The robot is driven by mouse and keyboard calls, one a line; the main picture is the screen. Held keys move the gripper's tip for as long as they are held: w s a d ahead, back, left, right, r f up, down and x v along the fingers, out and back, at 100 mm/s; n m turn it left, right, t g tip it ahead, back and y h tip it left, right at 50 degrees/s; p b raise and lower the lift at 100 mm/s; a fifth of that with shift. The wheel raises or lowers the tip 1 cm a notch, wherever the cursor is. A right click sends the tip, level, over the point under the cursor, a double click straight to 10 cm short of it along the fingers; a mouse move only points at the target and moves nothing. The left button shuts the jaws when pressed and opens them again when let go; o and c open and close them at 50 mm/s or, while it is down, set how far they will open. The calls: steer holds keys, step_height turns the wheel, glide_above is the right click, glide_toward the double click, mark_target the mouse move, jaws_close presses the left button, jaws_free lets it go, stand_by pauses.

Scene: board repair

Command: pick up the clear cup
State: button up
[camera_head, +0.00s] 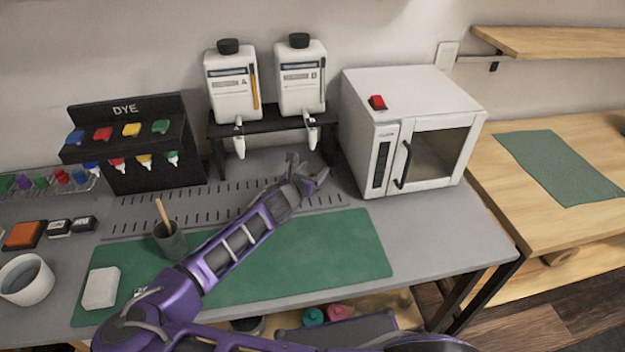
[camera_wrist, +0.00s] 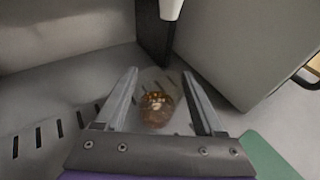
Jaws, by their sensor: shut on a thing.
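The clear cup (camera_wrist: 156,103) shows in the wrist view, between the two fingers of my gripper (camera_wrist: 160,74). It is see-through, with a brown and orange content low in it. The fingers lie along its left and right sides and are shut on it. In the head view my gripper (camera_head: 306,172) is at the back of the grey table, in front of and below dispenser B (camera_head: 302,80). The cup is hard to make out there, largely hidden by the gripper. I cannot tell whether the cup touches the table.
A white oven-like box (camera_head: 410,125) stands close on the right. The black dispenser stand (camera_head: 265,125) is just behind, with bottle A (camera_head: 232,88) on it. A dark cup with a stick (camera_head: 171,243) and a white block (camera_head: 101,288) are at the left. The green mat (camera_head: 340,250) is mostly clear.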

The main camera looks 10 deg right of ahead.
steer(key=c, duration=0.4)
steer(key=shift+r, duration=0.15)
